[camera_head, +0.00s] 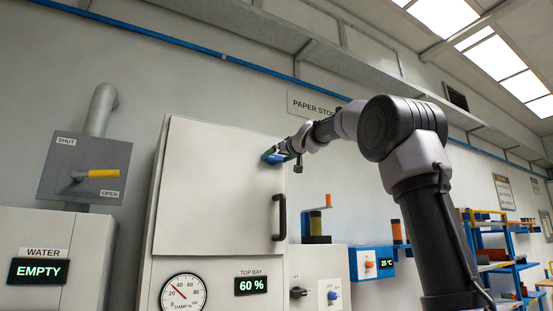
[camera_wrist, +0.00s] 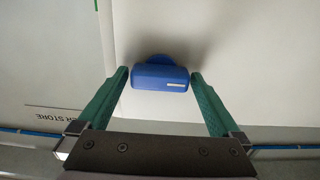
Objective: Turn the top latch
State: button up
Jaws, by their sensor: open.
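The top latch (camera_wrist: 160,78) is a blue rounded bar with a small white mark on a blue base. It is on the pale door (camera_wrist: 230,50) of a tall cabinet. In the wrist view my gripper (camera_wrist: 158,80) is open, with one green finger on each side of the latch bar. The left fingertip is very close to the bar's end; I cannot tell if it touches. In the head view my gripper (camera_head: 282,158) is at the upper right of the cabinet door (camera_head: 215,190), and the latch (camera_head: 272,158) shows as a small blue patch, partly hidden.
A black vertical handle (camera_head: 280,217) stands out from the door below the latch. A dial (camera_head: 183,294) and a "60 %" display (camera_head: 251,285) are lower on the cabinet. A yellow-handled lever (camera_head: 100,173) is on the left wall. Shelves (camera_head: 485,250) stand at the right.

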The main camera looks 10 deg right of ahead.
jog(key=shift+c, duration=0.3)
jog(key=c, duration=1)
jog(key=shift+m, duration=0.3)
jog(key=m, duration=1.3)
jog(key=shift+m, duration=2.1)
